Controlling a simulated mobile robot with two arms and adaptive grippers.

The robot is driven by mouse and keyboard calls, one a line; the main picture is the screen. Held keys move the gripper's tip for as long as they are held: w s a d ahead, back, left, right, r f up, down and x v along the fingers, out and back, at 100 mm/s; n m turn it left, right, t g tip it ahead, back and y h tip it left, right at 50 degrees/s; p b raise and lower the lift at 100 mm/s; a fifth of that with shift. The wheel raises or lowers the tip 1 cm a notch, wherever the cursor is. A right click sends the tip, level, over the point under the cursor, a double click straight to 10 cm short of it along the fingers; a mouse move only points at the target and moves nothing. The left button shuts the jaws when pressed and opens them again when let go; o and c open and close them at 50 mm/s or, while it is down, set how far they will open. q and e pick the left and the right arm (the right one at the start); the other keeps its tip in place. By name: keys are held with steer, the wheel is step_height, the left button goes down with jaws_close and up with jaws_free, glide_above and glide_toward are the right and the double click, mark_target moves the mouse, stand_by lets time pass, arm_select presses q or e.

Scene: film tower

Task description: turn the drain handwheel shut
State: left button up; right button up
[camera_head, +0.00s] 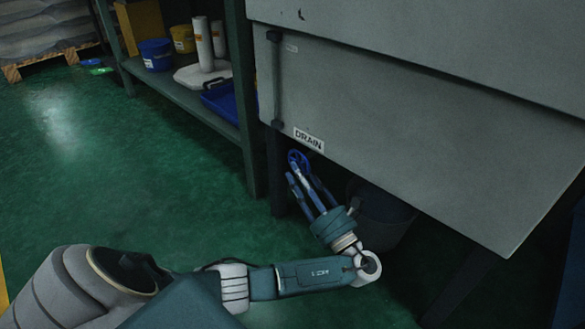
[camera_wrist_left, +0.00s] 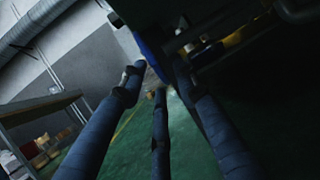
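The blue drain handwheel (camera_head: 298,158) sits under the lower edge of the grey tank, just below the "DRAIN" label (camera_head: 308,139). My left gripper (camera_head: 302,178) reaches up to it from below, with its fingertips at the wheel. In the left wrist view the three fingers (camera_wrist_left: 158,82) are spread apart, and a blue part of the wheel (camera_wrist_left: 150,48) shows beyond the left finger's tip. I cannot tell whether a finger touches the rim. Part of the wheel is hidden behind the fingers. My right gripper is not in view.
The grey tank (camera_head: 400,120) overhangs the wheel. A dark bucket (camera_head: 385,215) stands under it, close behind my left wrist. A tank leg (camera_head: 276,170) and a green shelf (camera_head: 185,95) with containers stand to the left. The green floor (camera_head: 150,190) in front is clear.

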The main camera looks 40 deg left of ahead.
arm_select(q)
jaws_close()
